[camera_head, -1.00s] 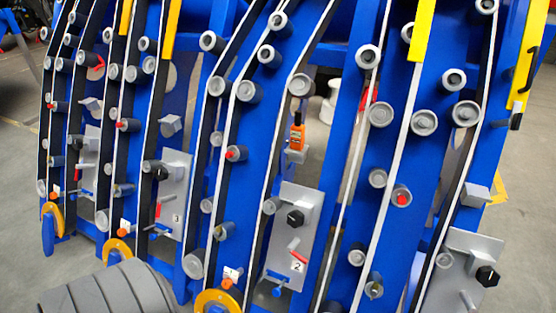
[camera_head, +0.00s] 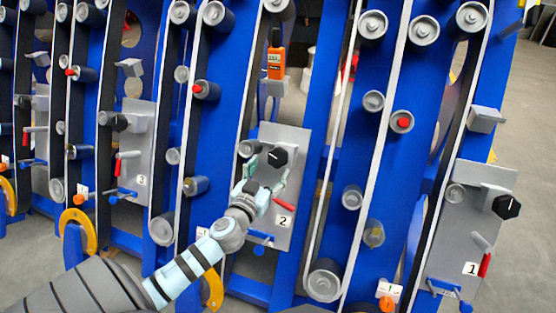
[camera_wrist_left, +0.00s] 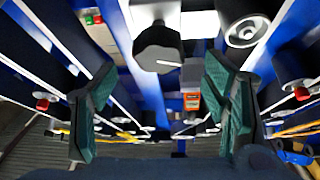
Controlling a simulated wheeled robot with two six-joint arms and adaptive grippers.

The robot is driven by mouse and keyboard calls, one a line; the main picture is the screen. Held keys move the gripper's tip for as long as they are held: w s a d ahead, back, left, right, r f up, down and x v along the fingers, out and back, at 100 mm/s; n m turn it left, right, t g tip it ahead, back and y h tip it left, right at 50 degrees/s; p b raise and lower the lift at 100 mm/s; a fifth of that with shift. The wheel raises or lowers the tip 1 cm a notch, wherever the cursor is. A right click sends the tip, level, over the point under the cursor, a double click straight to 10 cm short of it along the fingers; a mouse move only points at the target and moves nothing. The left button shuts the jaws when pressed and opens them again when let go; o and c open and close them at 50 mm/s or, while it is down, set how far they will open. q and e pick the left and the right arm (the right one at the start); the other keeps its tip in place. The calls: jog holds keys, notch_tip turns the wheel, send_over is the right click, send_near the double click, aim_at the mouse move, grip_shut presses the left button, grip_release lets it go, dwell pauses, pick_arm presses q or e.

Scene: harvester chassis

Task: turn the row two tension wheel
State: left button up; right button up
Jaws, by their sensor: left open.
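The row two tension wheel is a black knob (camera_head: 278,156) with a white mark, on the grey plate (camera_head: 297,150) labelled 2. It also shows in the left wrist view as a dark knob (camera_wrist_left: 158,48) with a white line. My left gripper (camera_head: 266,174) is open just in front of and below the knob, its fingers spread to either side. In the left wrist view my gripper (camera_wrist_left: 160,90) has green-padded fingers apart with nothing between them, and the knob lies beyond the fingertips, near the top. My right gripper is not in view.
A red lever (camera_head: 284,204) and a blue handle (camera_head: 260,238) sit below the knob on the plate. An orange meter (camera_head: 276,62) hangs above it. Rollers and belts run on both sides. Similar plates labelled 3 (camera_head: 133,150) and 1 (camera_head: 462,240) flank it.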

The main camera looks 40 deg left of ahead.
aim_at(276, 160)
pick_arm(q)
jog(key=x, duration=0.6)
jog(key=shift+w, duration=0.3)
jog(key=c, duration=1.2)
jog(key=shift+o, duration=0.2)
jog(key=shift+m+h, duration=0.3)
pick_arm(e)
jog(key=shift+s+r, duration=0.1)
